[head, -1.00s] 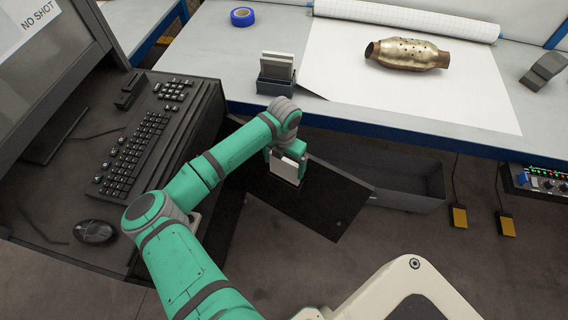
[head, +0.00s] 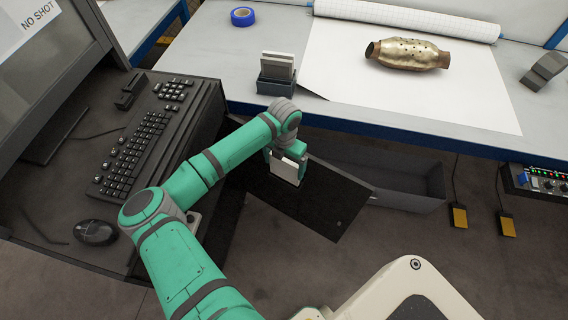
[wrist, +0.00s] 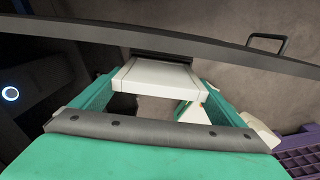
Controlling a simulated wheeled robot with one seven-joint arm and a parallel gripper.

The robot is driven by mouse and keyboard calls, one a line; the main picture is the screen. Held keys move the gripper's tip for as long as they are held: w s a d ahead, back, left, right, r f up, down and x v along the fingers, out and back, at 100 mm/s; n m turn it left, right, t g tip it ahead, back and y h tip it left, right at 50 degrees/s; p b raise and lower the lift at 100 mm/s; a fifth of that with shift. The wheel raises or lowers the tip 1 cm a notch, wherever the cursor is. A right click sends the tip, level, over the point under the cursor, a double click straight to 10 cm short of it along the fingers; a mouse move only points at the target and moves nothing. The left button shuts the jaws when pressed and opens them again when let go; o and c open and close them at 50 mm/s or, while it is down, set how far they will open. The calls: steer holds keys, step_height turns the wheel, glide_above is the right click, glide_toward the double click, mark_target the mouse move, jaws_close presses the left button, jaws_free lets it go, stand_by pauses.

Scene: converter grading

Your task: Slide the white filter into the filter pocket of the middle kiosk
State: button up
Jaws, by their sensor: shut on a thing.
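My gripper (head: 287,157) is shut on the white filter (head: 285,170), beside a tilted dark panel (head: 320,206) in the head view. In the wrist view the filter (wrist: 155,76) lies flat between the two green fingers of my gripper (wrist: 155,92). Its far edge is close to a dark slot-like strip (wrist: 163,56) below a long dark bar (wrist: 190,46). I cannot tell whether the edge touches or enters it. No kiosk can be named the middle one with certainty.
A dark holder (head: 276,86) with upright grey-white plates (head: 277,66) stands on the bench. Blue tape (head: 242,17) and a brass converter (head: 408,53) lie farther back. A keyboard (head: 132,150) and mouse (head: 95,232) are at left. A dark open bin (head: 410,202) is below the bench.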

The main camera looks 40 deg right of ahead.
mark_target(284, 175)
steer(key=shift+f, duration=3.75)
steer(key=o, duration=0.7)
steer(key=shift+w, duration=0.15)
